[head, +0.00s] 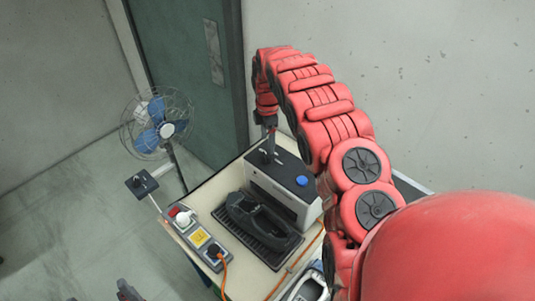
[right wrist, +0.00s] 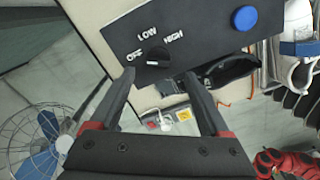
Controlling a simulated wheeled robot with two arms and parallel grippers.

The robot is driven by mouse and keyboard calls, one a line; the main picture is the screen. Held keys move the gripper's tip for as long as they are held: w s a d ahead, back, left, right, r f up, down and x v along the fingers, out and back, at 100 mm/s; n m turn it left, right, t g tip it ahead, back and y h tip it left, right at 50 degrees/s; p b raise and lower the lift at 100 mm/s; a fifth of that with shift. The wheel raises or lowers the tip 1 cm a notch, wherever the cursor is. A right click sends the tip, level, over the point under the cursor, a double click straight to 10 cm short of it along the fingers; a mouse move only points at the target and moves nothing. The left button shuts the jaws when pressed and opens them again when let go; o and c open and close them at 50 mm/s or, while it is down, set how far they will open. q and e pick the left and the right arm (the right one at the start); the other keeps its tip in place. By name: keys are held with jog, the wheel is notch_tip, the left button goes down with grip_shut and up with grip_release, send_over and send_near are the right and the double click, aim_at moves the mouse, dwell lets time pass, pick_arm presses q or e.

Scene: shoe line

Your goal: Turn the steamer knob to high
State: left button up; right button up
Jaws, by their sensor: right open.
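The steamer is a light box with a black top panel (head: 283,168), standing at the back of the table in the head view. In the right wrist view, its panel (right wrist: 200,32) carries the labels OFF, LOW and HIGH around a small black knob (right wrist: 155,56). I cannot make out which label the knob points to. My right gripper (right wrist: 159,76) is open and empty, its fingertips apart on either side of the knob's position in the picture. In the head view it (head: 268,140) points down at the panel's far end. Contact cannot be told.
A blue button (head: 301,180) sits on the panel's near end. A power strip (head: 184,226) with plugs runs along the table's left edge. A fan (head: 158,122) stands beyond on the floor.

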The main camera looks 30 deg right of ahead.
aim_at(267, 154)
jog(key=shift+f+p, duration=0.7)
jog(key=shift+p, duration=0.35)
notch_tip(267, 154, down, 4)
jog(key=shift+w+r+p, duration=0.1)
jog(key=shift+r+p, duration=0.15)
jog(key=shift+p, duration=0.45)
jog(key=shift+f, duration=0.55)
